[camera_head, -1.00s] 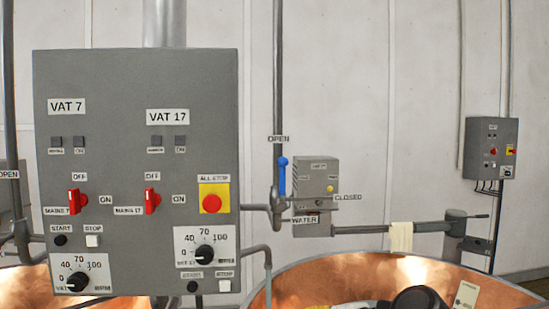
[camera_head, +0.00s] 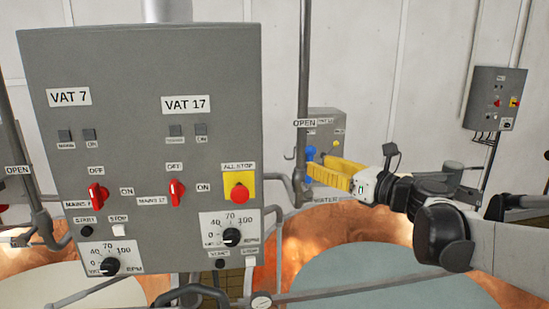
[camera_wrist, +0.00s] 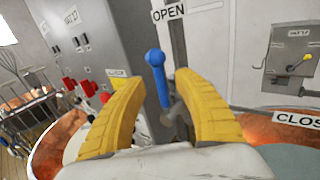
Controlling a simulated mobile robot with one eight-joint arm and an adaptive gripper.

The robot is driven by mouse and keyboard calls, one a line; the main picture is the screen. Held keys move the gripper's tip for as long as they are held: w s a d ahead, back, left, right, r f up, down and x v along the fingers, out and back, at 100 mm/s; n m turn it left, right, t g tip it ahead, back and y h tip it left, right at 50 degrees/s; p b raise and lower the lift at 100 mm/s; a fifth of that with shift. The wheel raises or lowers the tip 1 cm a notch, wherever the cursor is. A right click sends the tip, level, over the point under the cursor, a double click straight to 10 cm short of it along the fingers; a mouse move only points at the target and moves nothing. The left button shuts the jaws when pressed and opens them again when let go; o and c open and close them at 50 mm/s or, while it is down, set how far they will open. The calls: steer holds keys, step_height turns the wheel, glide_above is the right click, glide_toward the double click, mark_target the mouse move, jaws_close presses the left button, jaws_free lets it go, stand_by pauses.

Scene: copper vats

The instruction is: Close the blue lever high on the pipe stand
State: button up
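The blue lever (camera_wrist: 157,78) stands nearly upright on the grey pipe stand, under the OPEN label (camera_wrist: 170,12). In the wrist view it shows between the two yellow fingers of my gripper (camera_wrist: 160,84), with a gap on each side. In the head view, my gripper (camera_head: 318,167) reaches in from the right at the lever. Only a bit of the blue lever (camera_head: 309,153) shows there, the rest hidden behind the fingers. The CLOSED label (camera_wrist: 297,121) is to the lower right in the wrist view. My gripper is open; contact cannot be told.
A large control panel (camera_head: 140,130) with red switches stands close on the left. A small grey box (camera_wrist: 292,52) is right of the lever. Copper vats (camera_head: 285,248) lie below. Another wall box (camera_head: 495,98) is far right.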

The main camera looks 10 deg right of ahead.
mark_target(309, 189)
steer(key=shift+x, duration=1.8)
jaws_close()
steer(key=shift+d, duration=0.1)
